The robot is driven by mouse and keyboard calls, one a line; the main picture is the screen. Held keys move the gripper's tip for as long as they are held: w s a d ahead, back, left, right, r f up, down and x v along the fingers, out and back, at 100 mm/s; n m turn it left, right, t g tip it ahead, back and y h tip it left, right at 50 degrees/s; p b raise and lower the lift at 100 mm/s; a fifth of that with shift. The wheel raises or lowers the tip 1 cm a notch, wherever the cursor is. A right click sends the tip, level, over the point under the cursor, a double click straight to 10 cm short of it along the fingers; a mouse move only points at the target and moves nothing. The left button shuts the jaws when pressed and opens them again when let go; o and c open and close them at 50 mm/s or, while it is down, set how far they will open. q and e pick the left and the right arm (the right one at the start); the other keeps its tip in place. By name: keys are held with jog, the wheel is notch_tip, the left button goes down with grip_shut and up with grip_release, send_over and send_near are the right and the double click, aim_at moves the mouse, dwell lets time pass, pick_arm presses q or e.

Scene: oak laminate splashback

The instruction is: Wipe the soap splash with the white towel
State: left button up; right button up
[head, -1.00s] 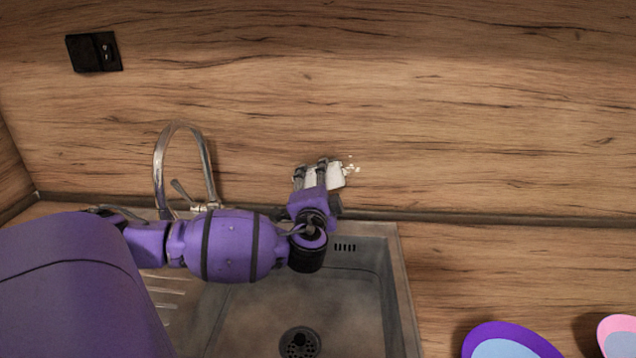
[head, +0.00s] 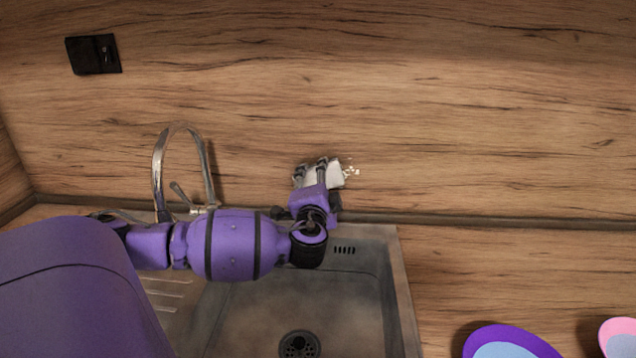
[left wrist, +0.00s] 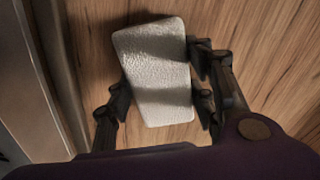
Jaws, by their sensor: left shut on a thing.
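The white towel (head: 326,175) is a small folded pad held at the wooden splashback above the sink. In the left wrist view the towel (left wrist: 155,70) fills the space between my fingers. My left gripper (head: 311,168) is shut on it. The soap splash (head: 352,172) is a small patch of pale specks on the splashback, just right of the towel's edge. Any part of the splash behind the towel is hidden. The splash cannot be made out in the left wrist view. My right gripper is not in view.
The sink (head: 392,300) lies below my left arm, with a chrome tap (head: 158,165) to the left. A black socket (head: 93,54) is on the upper left wall. A purple and blue bowl (head: 490,335) and a pink one (head: 615,325) are at lower right. The splashback right of the splash is clear.

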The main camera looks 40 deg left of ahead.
aim_at(332, 182)
pick_arm(q)
jog(key=shift+w+a, duration=0.15)
jog(key=shift+w+d, duration=0.55)
jog(key=shift+d, duration=0.2)
jog(key=shift+w+d, duration=0.5)
jog(key=shift+d, duration=0.2)
jog(key=shift+w+d, duration=1.25)
jog(key=shift+d, duration=0.05)
